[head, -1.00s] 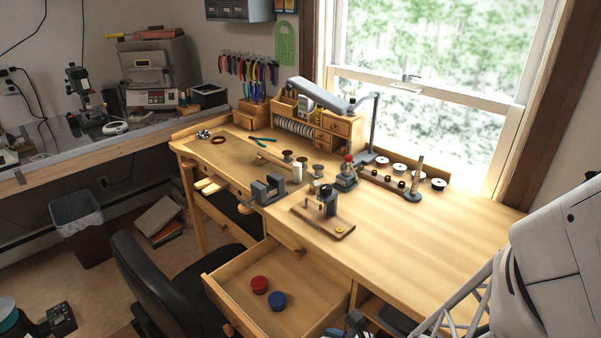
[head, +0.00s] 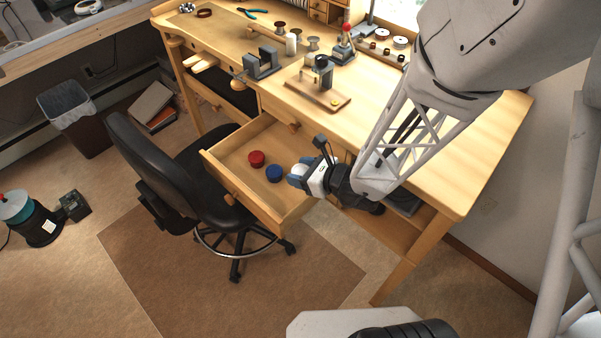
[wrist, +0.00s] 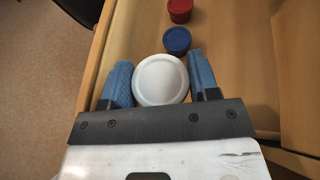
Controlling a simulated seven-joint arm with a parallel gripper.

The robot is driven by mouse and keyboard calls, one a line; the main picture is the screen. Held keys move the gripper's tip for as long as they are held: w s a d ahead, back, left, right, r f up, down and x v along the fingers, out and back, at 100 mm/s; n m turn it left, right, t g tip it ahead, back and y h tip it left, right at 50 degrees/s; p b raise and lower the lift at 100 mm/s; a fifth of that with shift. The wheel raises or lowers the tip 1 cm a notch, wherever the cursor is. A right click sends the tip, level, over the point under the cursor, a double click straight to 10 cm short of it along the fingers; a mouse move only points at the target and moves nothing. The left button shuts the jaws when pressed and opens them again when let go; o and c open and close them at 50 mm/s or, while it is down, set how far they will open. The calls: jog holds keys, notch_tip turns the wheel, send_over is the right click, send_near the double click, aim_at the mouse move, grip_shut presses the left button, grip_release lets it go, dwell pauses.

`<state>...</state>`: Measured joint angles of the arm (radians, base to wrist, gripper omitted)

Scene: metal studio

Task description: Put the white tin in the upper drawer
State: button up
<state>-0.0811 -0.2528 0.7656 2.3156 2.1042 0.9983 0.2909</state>
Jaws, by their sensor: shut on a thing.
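The white tin (wrist: 161,79), round with a pale lid, sits between the two blue fingers of my gripper (wrist: 162,82) in the wrist view. My gripper is shut on it. In the head view my gripper (head: 299,173) is at the right part of the open upper drawer (head: 235,156), and its body hides most of the tin. I cannot tell whether the tin touches the drawer floor. A blue tin (head: 275,173) and a red tin (head: 256,159) stand in the drawer, left of my gripper. In the wrist view the blue tin (wrist: 177,41) is just ahead of the white tin.
The wooden workbench (head: 385,110) is above and behind the drawer, with a small vise (head: 262,64) and a wooden board with a device (head: 318,88) on top. A black chair (head: 155,165) stands close to the drawer's left side. Drawer floor beyond the coloured tins is bare.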

dwell(0.3)
jog(key=shift+f, duration=1.75)
jog(key=shift+f, duration=0.6)
jog(key=o, duration=0.9)
jog(key=shift+f, duration=0.1)
jog(key=shift+s, duration=0.1)
